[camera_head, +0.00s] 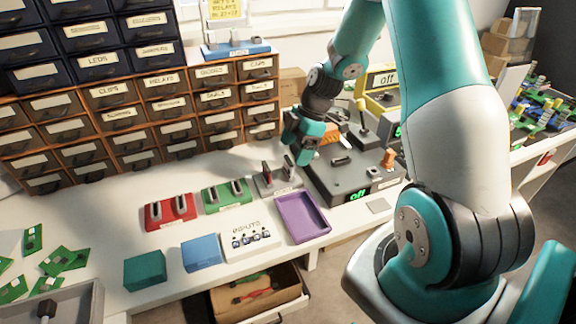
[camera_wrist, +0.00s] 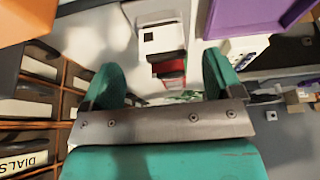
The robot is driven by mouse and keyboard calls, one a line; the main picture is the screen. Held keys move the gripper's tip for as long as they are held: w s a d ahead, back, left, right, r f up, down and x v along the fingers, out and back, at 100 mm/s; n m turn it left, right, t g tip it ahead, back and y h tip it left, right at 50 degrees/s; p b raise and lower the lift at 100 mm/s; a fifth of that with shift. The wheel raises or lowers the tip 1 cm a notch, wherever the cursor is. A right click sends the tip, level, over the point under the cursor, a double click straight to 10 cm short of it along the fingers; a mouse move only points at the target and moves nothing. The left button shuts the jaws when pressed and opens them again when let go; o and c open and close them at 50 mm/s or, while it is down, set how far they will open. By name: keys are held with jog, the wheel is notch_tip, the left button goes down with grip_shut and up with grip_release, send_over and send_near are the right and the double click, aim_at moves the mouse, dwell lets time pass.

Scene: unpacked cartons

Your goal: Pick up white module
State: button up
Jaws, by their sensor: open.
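A white module (camera_head: 251,238) marked "INPUTS", with several small dark parts on its front, sits on the white bench left of the purple tray (camera_head: 303,217). My gripper (camera_head: 295,150) is above the back of the bench, near a grey holder (camera_head: 277,181) with upright dark pieces, and well apart from the white module. In the wrist view, its teal fingers (camera_wrist: 163,85) are spread with nothing held. A pale block with a dark square (camera_wrist: 161,38) shows beyond them; I cannot tell which object it is.
Red (camera_head: 171,211) and green (camera_head: 224,195) holders stand left of the grey one. Blue (camera_head: 201,253) and teal (camera_head: 144,270) boxes sit near the front edge. Drawer cabinets (camera_head: 160,105) line the back. A dark console (camera_head: 350,178) reading "off" stands on the right.

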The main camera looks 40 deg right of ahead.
aim_at(288, 161)
jog(key=x, duration=0.5)
jog(key=shift+a, duration=0.2)
jog(key=c, duration=1.2)
jog(key=shift+r, duration=0.15)
notch_tip(288, 161, up, 20)
jog(key=shift+f+p, duration=0.1)
jog(key=shift+p, duration=0.3)
